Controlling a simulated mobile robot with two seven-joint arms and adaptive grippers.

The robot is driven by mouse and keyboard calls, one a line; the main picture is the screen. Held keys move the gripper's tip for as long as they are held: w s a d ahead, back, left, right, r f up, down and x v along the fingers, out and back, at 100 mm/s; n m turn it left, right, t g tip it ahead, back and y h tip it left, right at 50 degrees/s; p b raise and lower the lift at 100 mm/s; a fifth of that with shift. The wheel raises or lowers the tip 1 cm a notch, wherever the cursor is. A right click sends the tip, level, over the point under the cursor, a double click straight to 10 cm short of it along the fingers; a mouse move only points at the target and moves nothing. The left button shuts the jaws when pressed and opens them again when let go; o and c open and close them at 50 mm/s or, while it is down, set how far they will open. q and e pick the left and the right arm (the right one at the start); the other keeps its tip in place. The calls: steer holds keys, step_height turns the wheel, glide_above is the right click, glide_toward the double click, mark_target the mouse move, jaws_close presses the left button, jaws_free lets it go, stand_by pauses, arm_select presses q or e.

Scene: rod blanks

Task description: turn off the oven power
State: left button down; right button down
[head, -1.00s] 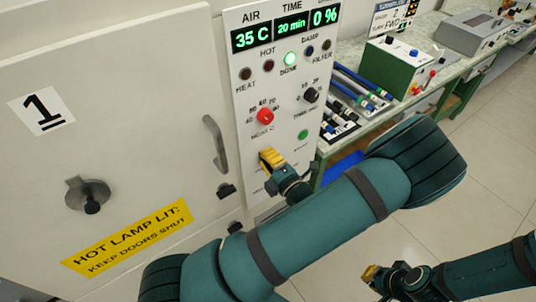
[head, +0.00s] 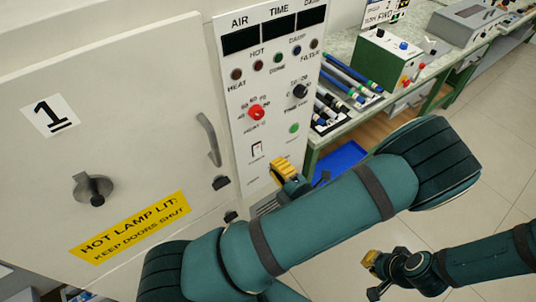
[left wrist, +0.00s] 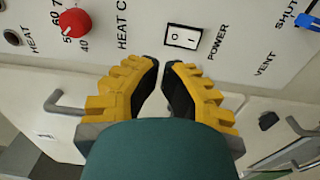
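The oven's control panel (head: 270,100) has a white rocker power switch (head: 257,149) in a dark frame, labelled POWER in the left wrist view (left wrist: 183,38). The panel's displays (head: 280,30) are blank and its small upper lamps look unlit. My left gripper (head: 282,168) is in front of the panel, below and right of the switch, apart from it. In the left wrist view its yellow fingers (left wrist: 161,65) are drawn together at the tips, holding nothing, just below the switch. My right gripper (head: 372,276) is at lower right, fingers apart, empty, away from the panel.
A red knob (head: 256,112), a black knob (head: 300,91) and a green button (head: 294,128) are on the panel. The oven door (head: 130,120) with its handle (head: 209,139) is at left. A bench with rods (head: 350,80) and a green box (head: 385,60) stands at right.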

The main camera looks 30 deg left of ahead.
arm_select(q)
steer(key=v, duration=0.5)
steer(key=shift+r, duration=0.35)
